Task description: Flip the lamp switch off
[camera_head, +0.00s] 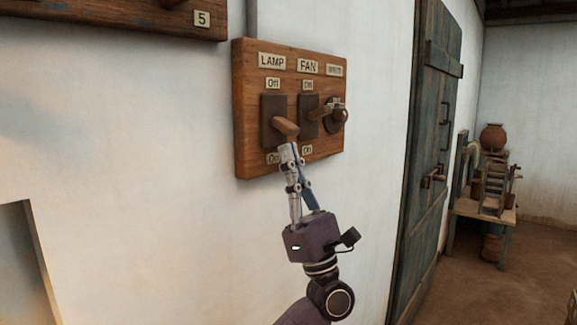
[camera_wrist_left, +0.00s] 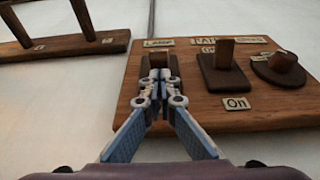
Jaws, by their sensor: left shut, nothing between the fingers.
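The wooden switch board (camera_head: 243,110) hangs on the white wall, with LAMP, FAN and a third label along its top. The lamp switch (camera_head: 286,127) is a brown lever on a dark plate, tilted downward toward the lower label; the label above reads Off. My left gripper (camera_head: 287,150) is shut and empty, its fingertips just below the lever's end; I cannot tell whether they touch. In the left wrist view the fingertips (camera_wrist_left: 160,80) cover most of the lamp switch (camera_wrist_left: 158,62). My right gripper is not in view.
The fan lever (camera_head: 320,113) sticks out close to the right of the lamp switch, with a round knob (camera_head: 340,115) beyond it. Another wooden board (camera_head: 120,20) is at upper left. A dark door (camera_head: 430,140) and a small table (camera_head: 480,208) are further right.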

